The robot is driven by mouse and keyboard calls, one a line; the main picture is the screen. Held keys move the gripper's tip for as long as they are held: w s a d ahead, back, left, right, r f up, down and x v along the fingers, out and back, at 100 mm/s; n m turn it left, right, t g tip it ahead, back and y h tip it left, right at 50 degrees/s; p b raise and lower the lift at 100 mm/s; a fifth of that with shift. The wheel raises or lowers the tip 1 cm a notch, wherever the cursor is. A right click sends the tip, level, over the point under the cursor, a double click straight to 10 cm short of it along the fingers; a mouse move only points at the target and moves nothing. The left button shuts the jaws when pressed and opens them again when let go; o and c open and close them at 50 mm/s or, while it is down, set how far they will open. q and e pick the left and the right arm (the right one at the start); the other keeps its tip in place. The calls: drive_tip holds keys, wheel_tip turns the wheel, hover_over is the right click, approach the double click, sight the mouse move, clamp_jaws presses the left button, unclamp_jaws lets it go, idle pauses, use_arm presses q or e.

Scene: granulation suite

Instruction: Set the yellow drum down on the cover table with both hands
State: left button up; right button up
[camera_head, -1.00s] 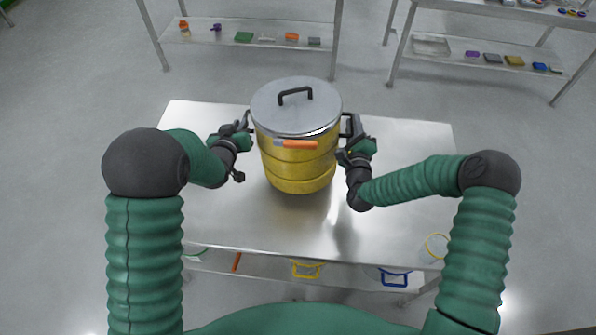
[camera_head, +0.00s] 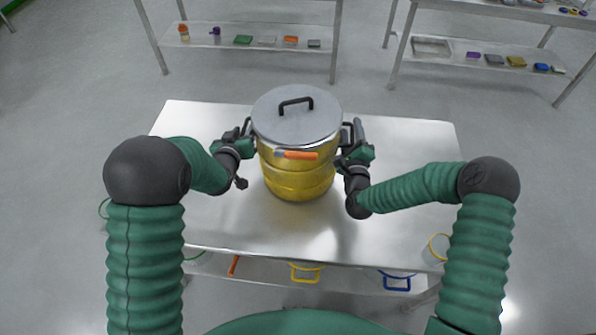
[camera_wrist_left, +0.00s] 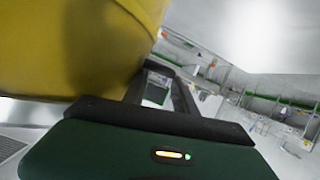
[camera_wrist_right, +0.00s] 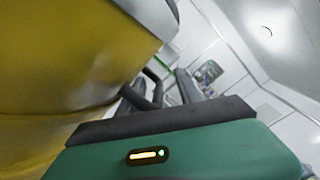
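The yellow drum (camera_head: 297,180) is upright over the middle of the cover table (camera_head: 400,215), with a grey lid (camera_head: 297,118) and black top handle. Whether its base touches the table is hard to tell. My left gripper (camera_head: 246,132) is at the drum's left side handle and my right gripper (camera_head: 349,135) at its right side handle; both appear shut on these. The drum's yellow wall fills the upper left of the left wrist view (camera_wrist_left: 70,50) and right wrist view (camera_wrist_right: 60,60). The finger contacts are partly hidden.
The tabletop is bare around the drum. A lower shelf under it holds a yellow-handled item (camera_head: 306,272) and a blue-handled item (camera_head: 396,281). Racks with small items (camera_head: 245,40) (camera_head: 490,57) stand behind, apart from the table.

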drive_tip(key=shift+d+r, duration=0.1)
drive_tip(key=shift+d, duration=0.05)
use_arm(q)
drive_tip(key=o, duration=0.8)
drive_tip(key=shift+a+f, duration=0.1)
drive_tip(key=shift+a, duration=0.1)
use_arm(e)
drive_tip(key=shift+w, duration=0.1)
use_arm(q)
drive_tip(key=shift+d, duration=0.25)
use_arm(e)
drive_tip(key=shift+a+r, duration=0.1)
drive_tip(key=shift+a, duration=0.1)
